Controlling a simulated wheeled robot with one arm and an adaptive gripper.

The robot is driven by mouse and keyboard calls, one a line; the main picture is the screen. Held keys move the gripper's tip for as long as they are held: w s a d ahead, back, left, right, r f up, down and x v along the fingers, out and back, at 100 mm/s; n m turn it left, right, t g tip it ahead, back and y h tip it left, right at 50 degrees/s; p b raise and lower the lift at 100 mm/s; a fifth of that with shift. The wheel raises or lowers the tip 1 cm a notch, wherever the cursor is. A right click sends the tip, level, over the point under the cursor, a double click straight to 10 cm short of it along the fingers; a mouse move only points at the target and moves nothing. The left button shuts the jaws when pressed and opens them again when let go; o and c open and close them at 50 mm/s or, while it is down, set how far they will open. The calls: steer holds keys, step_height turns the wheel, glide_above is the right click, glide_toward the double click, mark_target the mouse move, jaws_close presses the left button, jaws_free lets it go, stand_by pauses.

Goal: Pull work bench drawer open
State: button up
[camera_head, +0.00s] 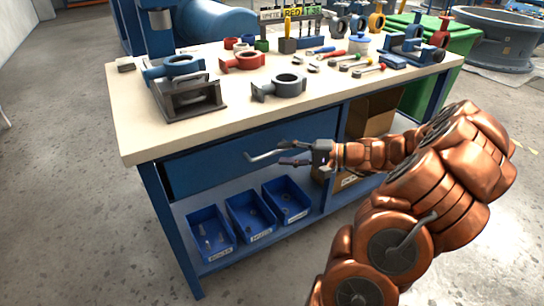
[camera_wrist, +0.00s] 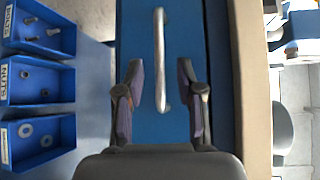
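The work bench (camera_head: 130,146) has a blue drawer (camera_head: 205,168) under its top; its front looks flush with the bench. A silver bar handle (camera_head: 264,157) is on the drawer front. My gripper (camera_head: 298,154) is at the right part of the handle, in front of the drawer. In the wrist view my gripper (camera_wrist: 161,80) is open, with one dark finger on each side of the handle (camera_wrist: 160,45). Clear gaps show between the bar and both fingers. I cannot tell how deep the bar sits between them.
Blue bins (camera_head: 249,217) with small parts stand on the lower shelf, below the drawer. Valve parts (camera_head: 278,87) and several hand tools (camera_head: 350,63) lie on the bench top. A cardboard box (camera_head: 369,118) is in the right bay. The floor (camera_head: 90,235) at the left is clear.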

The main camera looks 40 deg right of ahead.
mark_target(275, 153)
steer(key=shift+b+x, duration=0.45)
steer(key=shift+x, duration=1.85)
jaws_close()
